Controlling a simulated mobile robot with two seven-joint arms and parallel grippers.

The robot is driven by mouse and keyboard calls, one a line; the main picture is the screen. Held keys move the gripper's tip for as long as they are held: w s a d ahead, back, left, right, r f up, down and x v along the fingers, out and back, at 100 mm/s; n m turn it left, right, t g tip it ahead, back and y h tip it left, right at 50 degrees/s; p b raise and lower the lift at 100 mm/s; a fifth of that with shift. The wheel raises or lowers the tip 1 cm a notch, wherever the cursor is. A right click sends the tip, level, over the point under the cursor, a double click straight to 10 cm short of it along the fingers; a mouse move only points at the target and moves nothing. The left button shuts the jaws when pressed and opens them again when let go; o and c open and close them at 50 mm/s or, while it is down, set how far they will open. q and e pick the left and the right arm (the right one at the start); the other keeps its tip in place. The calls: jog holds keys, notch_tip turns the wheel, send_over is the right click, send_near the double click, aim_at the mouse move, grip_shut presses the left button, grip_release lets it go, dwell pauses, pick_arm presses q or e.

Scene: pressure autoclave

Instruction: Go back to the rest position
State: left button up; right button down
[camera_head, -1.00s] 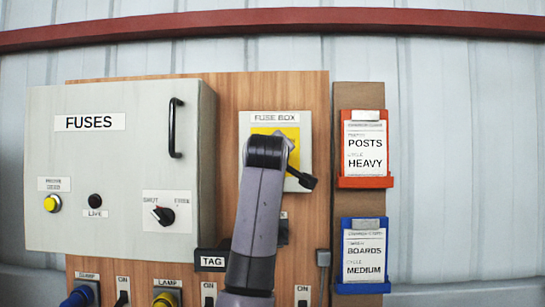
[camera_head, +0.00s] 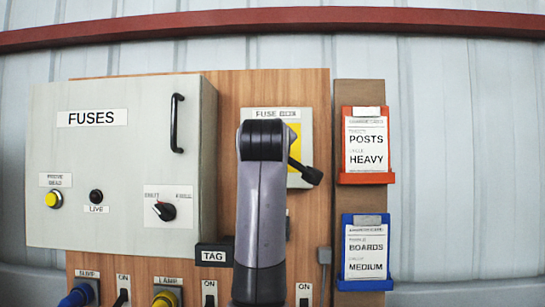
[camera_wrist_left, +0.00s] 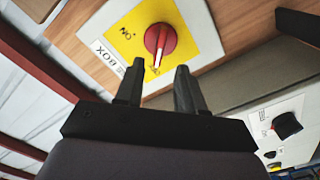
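My left arm rises through the middle of the head view and covers much of the small fuse box (camera_head: 304,135) with its yellow plate. Its gripper is mostly hidden there behind the arm; a black part sticks out to the right. In the left wrist view my left gripper (camera_wrist_left: 160,66) has its two dark fingers apart with nothing held between them. The red knob (camera_wrist_left: 160,39) on the yellow plate (camera_wrist_left: 183,20) lies beyond the fingertips and seems clear of them. My right gripper is in neither view.
A grey cabinet marked FUSES (camera_head: 130,145) stands out from the wooden board, left of my arm. A black TAG block (camera_head: 214,254) and plugs sit below. Red (camera_head: 367,178) and blue (camera_head: 364,284) card holders are at the right. Plain wall lies farther right.

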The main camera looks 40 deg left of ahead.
pick_arm(q)
jog(key=shift+s+d, duration=0.2)
jog(key=shift+s, duration=0.15)
jog(key=shift+f, duration=0.1)
